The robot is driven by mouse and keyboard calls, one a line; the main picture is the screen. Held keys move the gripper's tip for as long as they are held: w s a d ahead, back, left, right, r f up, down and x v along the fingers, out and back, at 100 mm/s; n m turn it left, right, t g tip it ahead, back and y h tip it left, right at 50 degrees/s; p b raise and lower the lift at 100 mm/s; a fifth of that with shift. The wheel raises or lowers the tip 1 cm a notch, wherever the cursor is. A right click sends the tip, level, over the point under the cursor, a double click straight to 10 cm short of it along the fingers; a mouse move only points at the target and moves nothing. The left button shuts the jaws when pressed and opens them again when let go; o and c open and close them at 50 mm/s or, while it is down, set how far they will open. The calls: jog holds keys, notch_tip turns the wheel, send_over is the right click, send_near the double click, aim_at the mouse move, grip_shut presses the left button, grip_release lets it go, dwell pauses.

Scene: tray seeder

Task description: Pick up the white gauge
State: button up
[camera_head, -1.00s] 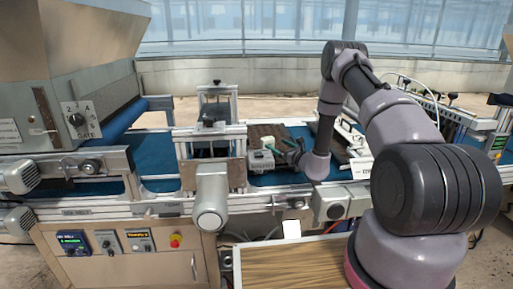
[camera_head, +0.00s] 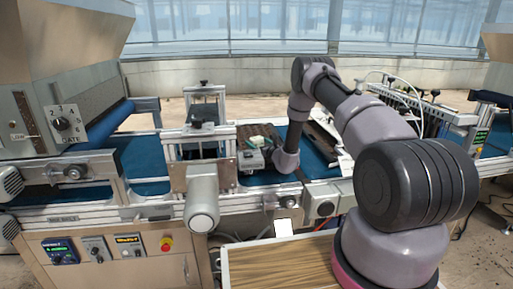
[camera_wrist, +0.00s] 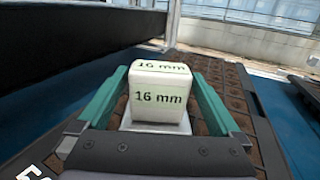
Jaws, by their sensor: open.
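The white gauge (camera_wrist: 158,97) is a small block with rounded edges, marked "16 mm" on its top and near faces. In the wrist view it stands upright between the two green fingers of my gripper (camera_wrist: 159,76). A gap shows on each side of it, and the fingers look apart from it. It stands over a seed tray (camera_wrist: 238,95) with brown cells; its underside is hidden. In the head view my gripper (camera_head: 262,150) is low over the tray on the blue belt, and the gauge shows there only as a small pale patch (camera_head: 254,141).
A dark bar (camera_wrist: 70,45) crosses the upper left of the wrist view. In the head view a metal frame (camera_head: 203,135) stands over the blue belt (camera_head: 140,160) left of my gripper.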

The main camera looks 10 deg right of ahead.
jog(key=shift+w+a, duration=0.1)
jog(key=shift+w, duration=0.15)
jog(key=c, duration=1.3)
jog(key=shift+r, duration=0.15)
jog(key=shift+c, duration=1.1)
